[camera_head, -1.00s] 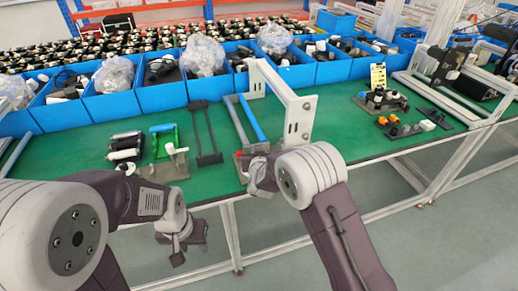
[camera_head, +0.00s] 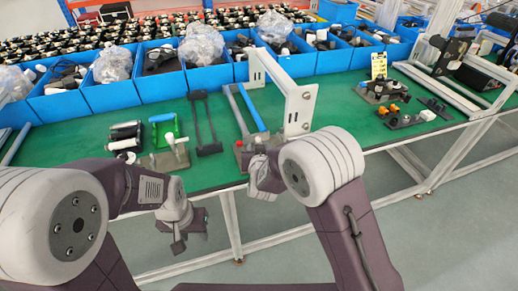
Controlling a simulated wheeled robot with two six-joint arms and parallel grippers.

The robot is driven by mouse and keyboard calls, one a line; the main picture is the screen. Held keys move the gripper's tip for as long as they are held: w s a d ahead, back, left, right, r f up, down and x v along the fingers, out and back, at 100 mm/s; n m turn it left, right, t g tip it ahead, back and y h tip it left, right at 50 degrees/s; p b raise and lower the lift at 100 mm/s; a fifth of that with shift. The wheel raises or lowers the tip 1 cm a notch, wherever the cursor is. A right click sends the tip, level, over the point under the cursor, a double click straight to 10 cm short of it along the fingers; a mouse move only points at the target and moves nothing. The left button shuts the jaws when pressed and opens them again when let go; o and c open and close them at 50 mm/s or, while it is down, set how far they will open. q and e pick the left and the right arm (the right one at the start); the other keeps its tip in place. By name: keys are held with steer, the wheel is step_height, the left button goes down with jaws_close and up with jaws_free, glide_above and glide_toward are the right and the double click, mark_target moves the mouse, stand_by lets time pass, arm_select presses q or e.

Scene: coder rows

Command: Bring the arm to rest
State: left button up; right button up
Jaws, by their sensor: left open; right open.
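My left gripper (camera_head: 178,243) hangs in front of the near edge of the green-topped table (camera_head: 215,173), pointing down over the floor. It is open and nothing shows in it. My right gripper (camera_head: 261,192) is at the table's near edge, just below the white bracket and red-based fixture in the picture. It is open; its fingers are small and partly hidden by its wrist, and I see nothing held. Both arms are bent, with pale round joints low in the view.
Small orange-and-grey parts (camera_head: 392,110) lie at right. The grey floor (camera_head: 300,222) in front is open.

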steer(key=v, duration=0.2)
steer(key=shift+s+r, duration=0.15)
steer(key=shift+s, duration=0.15)
steer(key=d+r+m+h+p, duration=0.1)
steer(key=d+r+p, duration=0.2)
steer(key=d+r, duration=0.4)
steer(key=d+r+m+h+p, duration=0.1)
steer(key=d+r+p, duration=0.25)
steer(key=d, duration=0.55)
steer(key=s+f+g, duration=0.3)
steer(key=s+g, duration=0.1)
steer(key=s, duration=0.4)
steer(key=s+d+f+g+y, duration=0.1)
steer(key=s+f+g, duration=0.3)
steer(key=s, duration=0.5)
steer(key=s+d+f+n+g, duration=0.1)
steer(key=s+f+g, duration=0.2)
steer(key=s, duration=0.5)
steer(key=shift+s+f+g, duration=0.3)
steer(key=shift+f+g, duration=0.1)
steer(key=shift+g, duration=0.3)
